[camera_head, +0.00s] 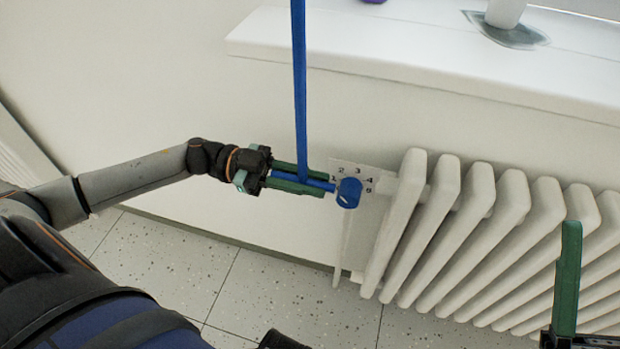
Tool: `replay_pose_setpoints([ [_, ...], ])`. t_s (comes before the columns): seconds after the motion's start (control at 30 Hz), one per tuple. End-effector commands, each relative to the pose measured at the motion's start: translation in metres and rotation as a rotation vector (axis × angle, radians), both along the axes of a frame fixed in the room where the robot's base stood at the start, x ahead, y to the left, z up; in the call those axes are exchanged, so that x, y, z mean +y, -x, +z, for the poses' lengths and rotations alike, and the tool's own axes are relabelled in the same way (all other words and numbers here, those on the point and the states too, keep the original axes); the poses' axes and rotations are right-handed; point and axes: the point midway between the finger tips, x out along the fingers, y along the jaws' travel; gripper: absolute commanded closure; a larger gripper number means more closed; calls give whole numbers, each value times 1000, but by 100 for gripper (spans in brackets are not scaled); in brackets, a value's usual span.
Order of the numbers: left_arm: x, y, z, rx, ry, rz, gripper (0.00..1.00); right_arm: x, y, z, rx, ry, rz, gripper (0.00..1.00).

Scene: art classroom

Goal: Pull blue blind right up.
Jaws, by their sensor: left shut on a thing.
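A blue blind cord (300,85) hangs from the top edge of the head camera view, past the windowsill. Its lower end has a short blue handle (316,183) lying crosswise. My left gripper (318,182) reaches in from the left and is shut on this handle, with green fingers on either side of it. The blind itself is out of view above. My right gripper (567,285) shows only partly at the lower right, with one green finger pointing up, so its opening cannot be judged.
A white radiator (480,215) fills the right side. Its round blue valve knob (348,193), beside a numbered plate (352,169), is close to my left fingertips. A white windowsill (400,45) juts out above. Tiled floor (170,262) is clear at the lower left.

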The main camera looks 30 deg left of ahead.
Motion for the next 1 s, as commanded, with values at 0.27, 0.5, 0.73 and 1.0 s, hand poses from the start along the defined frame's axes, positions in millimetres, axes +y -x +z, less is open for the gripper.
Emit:
replay_pose_setpoints([
  [0.27,-2,3,27,-2,5,-11,100,-2,1,27,-16,22,-26,50],
  [0.5,-2,2,45,-2,5,-11,100,-10,-37,-13,231,27,-92,50],
  [0.73,-2,2,61,-1,6,-10,100,-18,-69,-104,641,33,-148,50],
  [1.0,-2,2,81,-1,7,-11,100,-22,-57,-218,1115,56,-191,50],
])
